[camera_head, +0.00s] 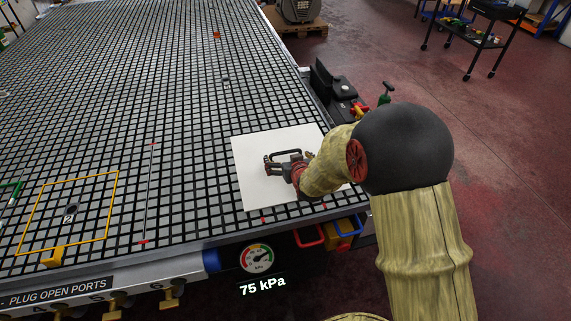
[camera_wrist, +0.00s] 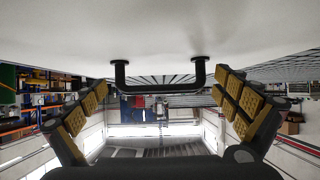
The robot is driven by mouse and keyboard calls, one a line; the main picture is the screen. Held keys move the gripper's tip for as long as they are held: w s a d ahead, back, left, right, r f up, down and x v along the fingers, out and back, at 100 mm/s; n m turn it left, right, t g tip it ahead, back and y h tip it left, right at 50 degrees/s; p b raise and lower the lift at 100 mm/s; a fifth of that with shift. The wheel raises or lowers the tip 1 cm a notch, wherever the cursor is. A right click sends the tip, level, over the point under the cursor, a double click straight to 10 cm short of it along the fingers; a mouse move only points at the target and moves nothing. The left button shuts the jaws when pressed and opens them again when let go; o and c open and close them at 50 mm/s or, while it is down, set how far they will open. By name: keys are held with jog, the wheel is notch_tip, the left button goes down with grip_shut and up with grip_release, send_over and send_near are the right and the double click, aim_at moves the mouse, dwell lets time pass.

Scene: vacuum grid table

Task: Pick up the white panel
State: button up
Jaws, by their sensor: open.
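The white panel (camera_head: 251,186) lies flat on the grid table near its right front corner. Its pale surface also fills the top of the wrist view (camera_wrist: 160,30). A black handle (camera_head: 285,155) stands on the panel; in the wrist view the handle (camera_wrist: 158,88) shows as a bar on two posts. My gripper (camera_head: 276,167) is over the panel, close beside the handle. In the wrist view my gripper's two padded fingers (camera_wrist: 168,100) are spread wide, one on each side of the handle. The handle appears between them, and I see no finger touching it.
The grid table (camera_head: 180,100) is mostly bare to the left and back. A yellow outlined square (camera_head: 110,205) is marked at the front left. A pressure gauge (camera_head: 258,258) reading 75 kPa hangs at the front edge. A black device (camera_head: 335,85) sits at the right edge.

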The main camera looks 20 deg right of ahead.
jog(key=shift+w+f, duration=0.2)
jog(key=shift+w, duration=0.35)
jog(key=shift+c, duration=0.4)
jog(key=c, duration=1.7)
jog(key=shift+r, duration=0.2)
jog(key=shift+c, duration=0.2)
